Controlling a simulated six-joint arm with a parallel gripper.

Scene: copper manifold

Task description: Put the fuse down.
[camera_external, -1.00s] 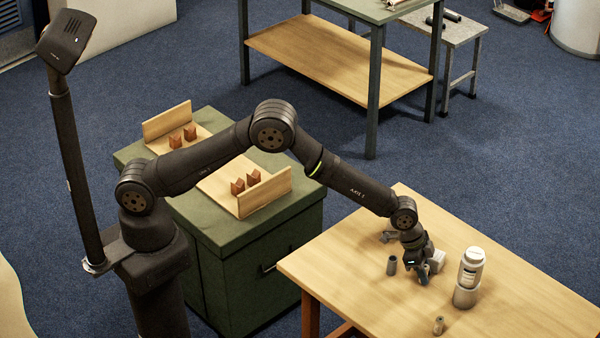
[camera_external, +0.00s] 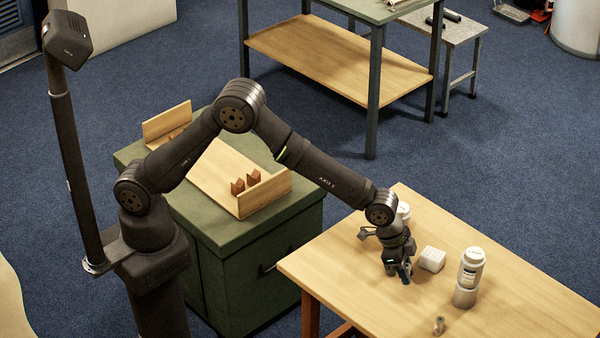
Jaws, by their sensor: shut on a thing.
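My gripper (camera_external: 403,278) is low over the wooden table, left of a white block, and points down. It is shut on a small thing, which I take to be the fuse. The fuse is almost wholly hidden by the dark fingers, so its shape and whether it touches the table cannot be told.
The white ribbed block (camera_external: 432,259) lies close to the right of my gripper. A white bottle (camera_external: 472,268) on a grey base and a small grey fitting (camera_external: 438,326) stand further right and in front. The wooden table (camera_external: 345,280) is bare at left.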

